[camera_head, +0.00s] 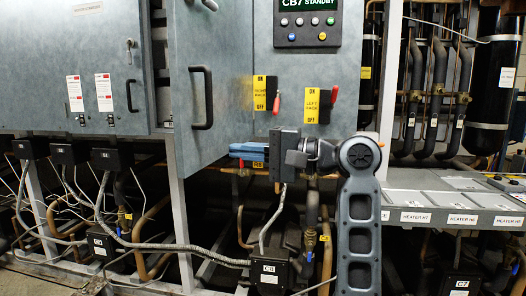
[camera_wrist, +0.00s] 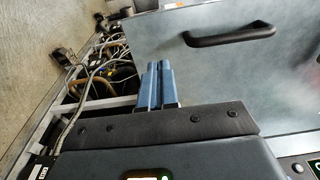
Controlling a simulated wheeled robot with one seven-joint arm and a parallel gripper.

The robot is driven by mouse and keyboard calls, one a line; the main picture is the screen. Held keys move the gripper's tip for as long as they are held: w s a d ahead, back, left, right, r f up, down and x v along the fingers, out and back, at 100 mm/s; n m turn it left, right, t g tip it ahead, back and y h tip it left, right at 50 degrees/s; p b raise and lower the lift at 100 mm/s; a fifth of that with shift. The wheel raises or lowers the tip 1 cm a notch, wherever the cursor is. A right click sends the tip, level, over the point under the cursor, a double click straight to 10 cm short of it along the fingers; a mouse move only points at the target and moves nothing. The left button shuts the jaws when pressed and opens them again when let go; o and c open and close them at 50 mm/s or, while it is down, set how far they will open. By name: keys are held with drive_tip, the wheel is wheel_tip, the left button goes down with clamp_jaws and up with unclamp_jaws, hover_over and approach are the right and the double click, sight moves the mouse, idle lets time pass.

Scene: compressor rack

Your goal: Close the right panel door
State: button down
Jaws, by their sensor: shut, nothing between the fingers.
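The right panel door (camera_head: 222,60) is a grey-blue sheet with a black bar handle (camera_head: 202,97). It stands ajar, its slanted bottom edge swung out from the cabinet. My gripper (camera_head: 240,152) is at the door's lower right, below and to the right of the handle, with its blue fingers pointing left. In the wrist view the fingers (camera_wrist: 158,80) are shut together and empty. The door (camera_wrist: 225,75) fills the right of that view, with its handle (camera_wrist: 230,35) beyond and to the right of the fingertips. Whether the fingers touch the door I cannot tell.
A closed left panel (camera_head: 70,60) has its own handle. Red-levered switches (camera_head: 275,103) and a CB7 display (camera_head: 308,22) are on the cabinet's right face. Cables and pipes (camera_head: 130,240) crowd the space below. A labelled heater shelf (camera_head: 455,200) is at the right.

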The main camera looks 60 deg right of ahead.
sight(196, 147)
drive_tip(key=x, duration=0.7)
drive_tip(key=shift+w+p, duration=0.15)
drive_tip(key=shift+p, duration=0.15)
drive_tip(key=shift+w+a, duration=0.1)
drive_tip(key=shift+a, duration=0.05)
